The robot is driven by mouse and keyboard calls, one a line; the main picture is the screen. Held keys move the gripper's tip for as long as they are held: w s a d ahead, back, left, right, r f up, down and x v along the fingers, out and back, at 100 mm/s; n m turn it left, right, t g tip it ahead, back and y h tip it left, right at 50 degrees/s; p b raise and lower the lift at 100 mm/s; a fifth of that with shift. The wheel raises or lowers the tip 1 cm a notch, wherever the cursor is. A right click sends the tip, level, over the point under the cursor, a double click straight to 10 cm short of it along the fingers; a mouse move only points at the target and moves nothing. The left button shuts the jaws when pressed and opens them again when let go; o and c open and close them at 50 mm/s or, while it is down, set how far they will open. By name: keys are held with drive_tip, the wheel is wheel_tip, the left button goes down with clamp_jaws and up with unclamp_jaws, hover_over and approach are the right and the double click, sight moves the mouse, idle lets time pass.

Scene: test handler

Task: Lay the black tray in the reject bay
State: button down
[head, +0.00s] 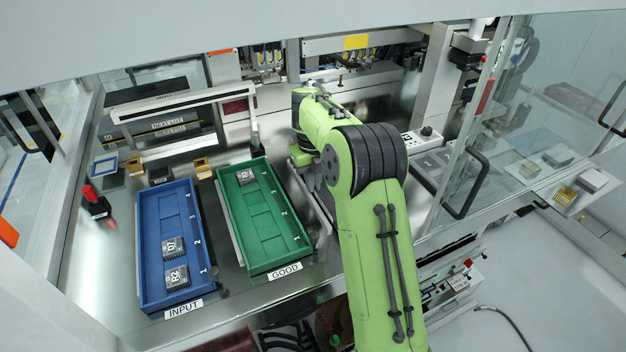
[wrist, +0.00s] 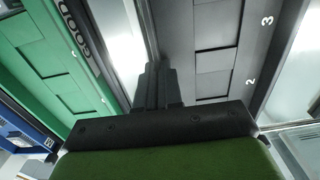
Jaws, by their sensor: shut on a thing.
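The black tray (wrist: 215,62) fills the upper right of the wrist view, dark grey with square recesses and the numbers 2 and 3 along its right rim. My gripper (wrist: 155,88) shows at the middle of that view, its dark fingers shut on the tray's left side wall. In the head view my green arm hides the gripper and most or all of the tray. Whether the tray touches the surface below is unclear. The reject bay cannot be made out.
The green GOOD tray (head: 264,215) lies left of my arm with one chip (head: 246,176) in it. The blue INPUT tray (head: 172,246) further left holds two chips near its front. A red-topped knob (head: 94,201) stands at the left. A glass door (head: 505,135) is at the right.

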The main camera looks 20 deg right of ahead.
drive_tip(key=c, duration=1.3)
unclamp_jaws()
drive_tip(key=shift+s+d, duration=0.1)
wheel_tip(320, 180, up, 13)
drive_tip(key=p, duration=0.4)
drive_tip(key=shift+r, duration=0.15)
